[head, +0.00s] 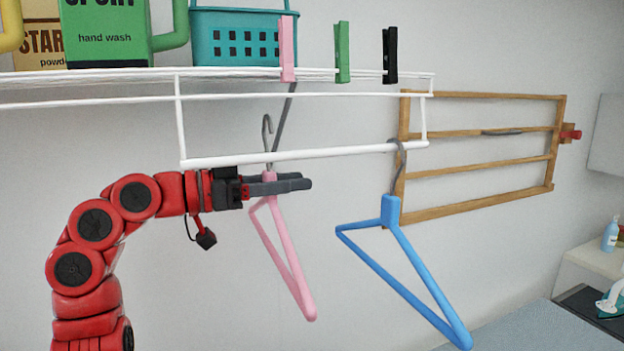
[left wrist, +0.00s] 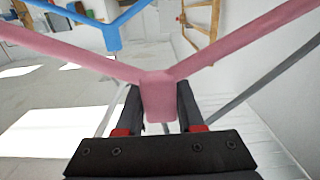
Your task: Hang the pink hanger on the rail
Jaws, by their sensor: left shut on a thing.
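The pink hanger (head: 288,250) is upright in the head view, with its hook above the level of the white rail (head: 330,152). I cannot tell whether the hook is over the rail or only in front of or behind it. My left gripper (head: 290,183) is shut on the hanger's neck, just below the rail. In the left wrist view, the pink neck (left wrist: 158,98) sits between the two dark fingers, and the pink arms spread to both sides. My right gripper is not in view.
A blue hanger (head: 405,260) hangs from the rail's right part. The wire shelf (head: 110,100) above holds a teal basket (head: 236,38), a green hand wash box (head: 105,35) and pink, green and black clothespins. A wooden rack (head: 480,160) is on the wall at right.

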